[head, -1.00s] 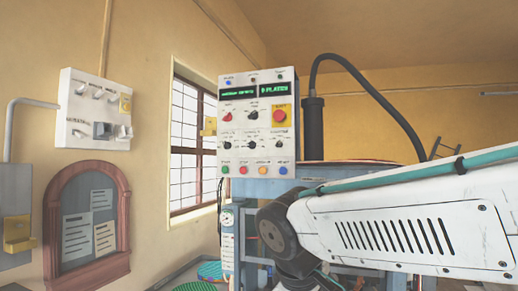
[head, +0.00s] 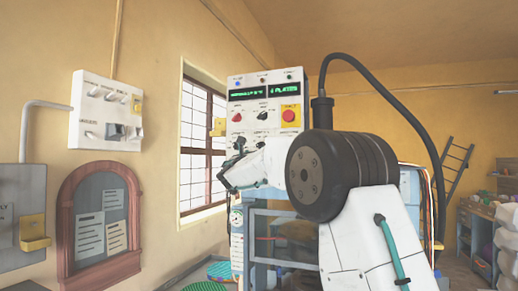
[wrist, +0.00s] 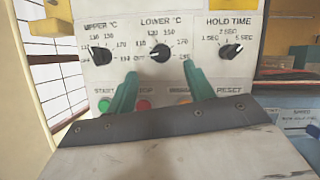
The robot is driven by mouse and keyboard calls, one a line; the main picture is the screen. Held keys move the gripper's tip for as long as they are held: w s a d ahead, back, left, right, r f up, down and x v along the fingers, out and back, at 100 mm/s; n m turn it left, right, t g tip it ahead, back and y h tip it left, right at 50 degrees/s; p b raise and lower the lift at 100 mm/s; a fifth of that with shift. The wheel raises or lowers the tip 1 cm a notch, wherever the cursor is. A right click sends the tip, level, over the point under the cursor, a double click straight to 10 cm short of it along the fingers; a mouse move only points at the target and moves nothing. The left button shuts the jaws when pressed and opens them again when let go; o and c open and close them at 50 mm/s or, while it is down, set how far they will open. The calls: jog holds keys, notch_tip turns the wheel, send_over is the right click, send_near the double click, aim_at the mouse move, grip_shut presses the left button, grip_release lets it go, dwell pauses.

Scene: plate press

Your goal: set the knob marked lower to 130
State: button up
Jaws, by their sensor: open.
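The knob marked LOWER °C (wrist: 160,53) is a black round knob in the middle of the panel's dial row in the wrist view. Numbers ring it; its pointer seems to face left, but I cannot read the exact setting. My gripper (wrist: 159,68) is open, its two green fingers apart just below the knob, one to each side and not closed on it. In the head view my gripper (head: 232,178) is at the lower part of the white control panel (head: 246,107), and my arm hides the lower knob there.
The UPPER °C knob (wrist: 101,55) is left of the lower knob and the HOLD TIME knob (wrist: 231,50) right. Coloured buttons, including a green one (wrist: 104,105), sit beneath, partly behind my fingers. A red stop button (head: 289,115) is higher on the panel.

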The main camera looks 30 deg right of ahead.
aim_at(261, 145)
jog(key=x, duration=0.6)
jog(key=shift+w+d+r, duration=0.2)
jog(key=shift+d, duration=0.15)
jog(key=c, duration=1)
